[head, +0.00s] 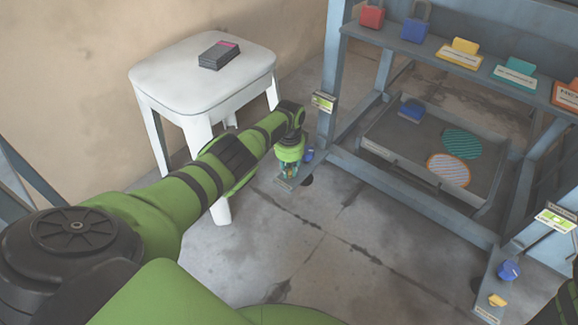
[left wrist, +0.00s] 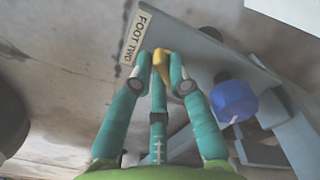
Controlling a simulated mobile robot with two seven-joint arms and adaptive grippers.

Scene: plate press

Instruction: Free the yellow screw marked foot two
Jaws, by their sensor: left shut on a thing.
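My left gripper (head: 289,170) reaches down to the foot plate at the near left corner of the blue-grey frame. The left wrist view shows its teal fingers (left wrist: 163,78) shut on the yellow screw (left wrist: 184,59), whose top shows between the fingertips. The label FOOT TWO (left wrist: 137,38) is on the plate beside the screw. A blue knob (left wrist: 233,101) stands right of the fingers; it also shows in the head view (head: 309,155). In the head view the yellow screw is hidden by the gripper.
Another foot at lower right has a blue knob (head: 508,270) and a yellow screw (head: 497,300). A white stool (head: 160,75) with a dark box (head: 219,55) stands behind my left arm. The frame's shelf holds padlocks and coloured tags. The floor between the feet is clear.

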